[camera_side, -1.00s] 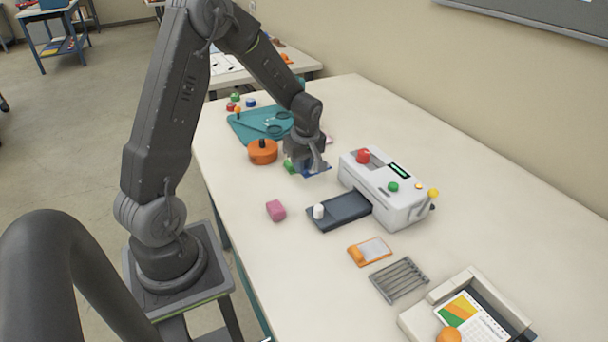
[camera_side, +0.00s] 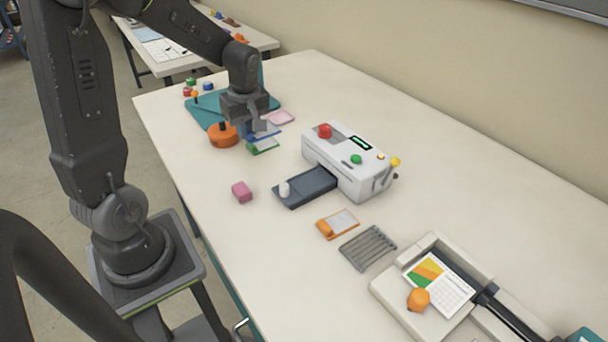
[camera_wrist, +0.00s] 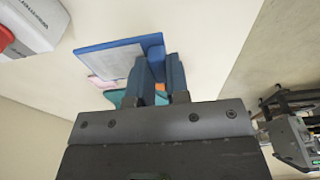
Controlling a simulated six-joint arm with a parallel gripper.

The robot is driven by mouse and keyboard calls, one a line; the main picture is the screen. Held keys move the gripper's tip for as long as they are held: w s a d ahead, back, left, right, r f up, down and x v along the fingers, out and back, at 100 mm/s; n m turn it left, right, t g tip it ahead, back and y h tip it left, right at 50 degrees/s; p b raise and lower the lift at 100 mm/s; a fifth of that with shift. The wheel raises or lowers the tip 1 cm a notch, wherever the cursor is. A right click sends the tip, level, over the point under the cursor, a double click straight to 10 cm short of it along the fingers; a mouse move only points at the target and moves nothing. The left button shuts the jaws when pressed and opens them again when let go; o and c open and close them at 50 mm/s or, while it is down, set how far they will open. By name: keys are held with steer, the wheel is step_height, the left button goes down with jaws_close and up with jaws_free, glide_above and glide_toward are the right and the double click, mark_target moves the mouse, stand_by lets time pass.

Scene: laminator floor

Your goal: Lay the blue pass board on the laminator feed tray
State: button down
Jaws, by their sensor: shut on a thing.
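The blue pass board (camera_side: 266,131) has a blue rim and a pale face. My gripper (camera_side: 258,126) is shut on the board's raised blue end block, which shows between the fingers (camera_wrist: 160,78) in the wrist view, with the board (camera_wrist: 108,60) reaching out to the left. In the side view the board appears held above the table, just behind a green-edged board (camera_side: 262,147). The laminator (camera_side: 345,165) is white with a dark feed tray (camera_side: 318,183) at its left.
A pink block (camera_side: 241,191) lies left of the tray. An orange-ended board (camera_side: 338,224) and a grey rack (camera_side: 367,248) lie in front. An orange round thing (camera_side: 223,135), a pink board (camera_side: 280,118) and a teal mat (camera_side: 203,112) lie near my gripper. A paper trimmer (camera_side: 400,290) stands front right.

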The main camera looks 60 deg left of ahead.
glide_above(299, 186)
step_height(299, 186, down, 6)
steer(key=shift+s+d+f, duration=0.1)
steer(key=shift+f, duration=0.15)
steer(key=shift+d+f, duration=0.15)
steer(key=shift+f, duration=1.95)
steer(key=shift+f, duration=0.1)
steer(key=c, duration=1.1)
jaws_free()
